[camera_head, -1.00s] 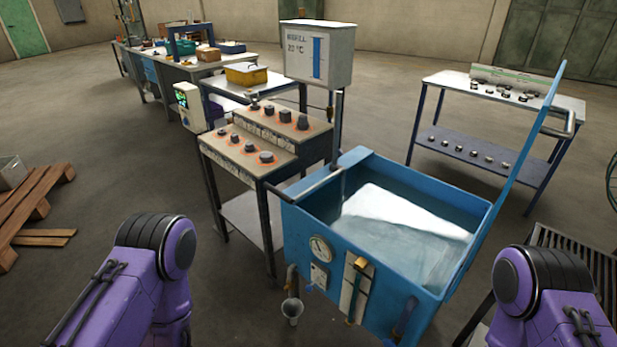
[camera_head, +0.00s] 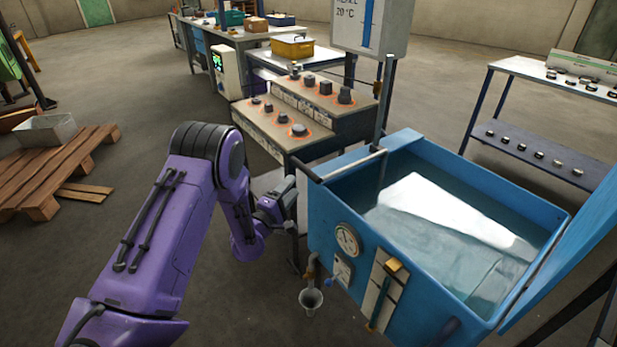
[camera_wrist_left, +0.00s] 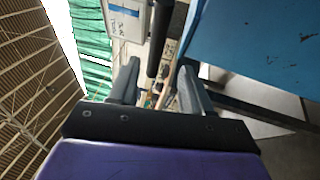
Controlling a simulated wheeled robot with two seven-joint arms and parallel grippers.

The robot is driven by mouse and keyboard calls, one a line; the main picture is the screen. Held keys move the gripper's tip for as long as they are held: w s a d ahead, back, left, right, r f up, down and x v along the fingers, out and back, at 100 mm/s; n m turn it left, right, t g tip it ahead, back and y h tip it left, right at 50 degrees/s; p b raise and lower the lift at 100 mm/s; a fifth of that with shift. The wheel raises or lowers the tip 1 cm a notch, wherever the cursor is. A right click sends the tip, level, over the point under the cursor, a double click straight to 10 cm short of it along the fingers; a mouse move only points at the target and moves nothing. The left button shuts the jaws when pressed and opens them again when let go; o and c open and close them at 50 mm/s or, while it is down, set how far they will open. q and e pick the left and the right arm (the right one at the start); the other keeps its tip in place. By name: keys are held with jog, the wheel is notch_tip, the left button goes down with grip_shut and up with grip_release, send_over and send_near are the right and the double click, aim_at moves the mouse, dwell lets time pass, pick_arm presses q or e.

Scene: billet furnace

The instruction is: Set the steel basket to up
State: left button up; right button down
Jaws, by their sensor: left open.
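The blue tank (camera_head: 400,262) holds clear water (camera_head: 445,225) with a bright white patch on it. I cannot make out a steel basket in the water. A bar handle (camera_head: 352,165) with a dark end crosses the tank's left corner. My left gripper (camera_head: 284,199) is left of the tank, below the dark end of the bar. In the left wrist view, my left gripper (camera_wrist_left: 158,75) is open and empty. A dark rod (camera_wrist_left: 160,38) lies ahead, between its fingers in the picture, apparently not gripped. My right gripper is out of view.
A stepped bench (camera_head: 308,105) with dark round and square pieces stands behind my left gripper. A gauge (camera_head: 347,238) and a drain funnel (camera_head: 311,299) are on the tank's front. A blue lid or panel (camera_head: 575,250) rises at the tank's right. A wooden pallet (camera_head: 60,175) lies far left.

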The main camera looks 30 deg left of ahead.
pick_arm(q)
jog(key=w+r+p, duration=0.1)
jog(key=w+r, duration=0.1)
jog(key=w, duration=0.8)
jog(key=shift+r+p, duration=0.15)
jog(key=shift+p, duration=0.15)
grip_shut()
